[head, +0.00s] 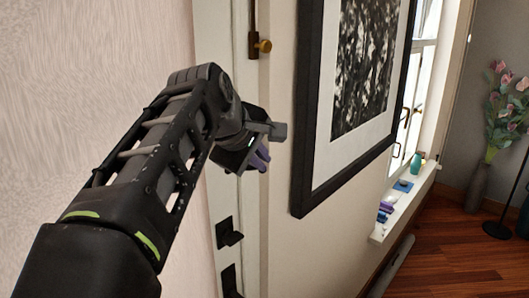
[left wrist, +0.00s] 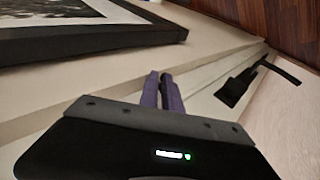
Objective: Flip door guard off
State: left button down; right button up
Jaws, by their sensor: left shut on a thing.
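The white door (head: 215,40) stands at left in its frame. My left gripper (head: 262,158) is at the edge of the door, above the dark door handle (head: 229,233). Its purple fingers (left wrist: 173,98) are close together on a narrow dark part (left wrist: 165,82), which looks like the door guard. The gripper body hides most of this part in the head view. A brass knob on a dark plate (head: 262,46) sits higher up on the door frame, apart from the gripper. My right gripper is not in view.
A black-framed picture (head: 303,120) hangs on the wall just right of the gripper. A dark lock plate (head: 229,281) sits below the handle. A windowsill (head: 408,203) with small items and a vase of flowers (head: 477,188) are further right. Wood floor (head: 450,255) is open there.

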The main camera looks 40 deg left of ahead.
pick_arm(q)
jog(key=shift+w+d+f+g+p, duration=0.15)
jog(key=shift+f+g+p, duration=0.35)
jog(key=shift+g, duration=0.3)
jog(key=shift+s+d+f+b, duration=0.1)
jog(key=shift+s+f+b, duration=0.2)
jog(key=shift+f+b, duration=0.25)
jog(key=shift+s+f+b, duration=0.25)
jog(key=shift+f+b, duration=0.1)
jog(key=shift+f, duration=0.4)
jog(key=shift+d, duration=0.1)
jog(key=shift+w+r+p, duration=0.3)
jog(key=shift+r+p, duration=0.45)
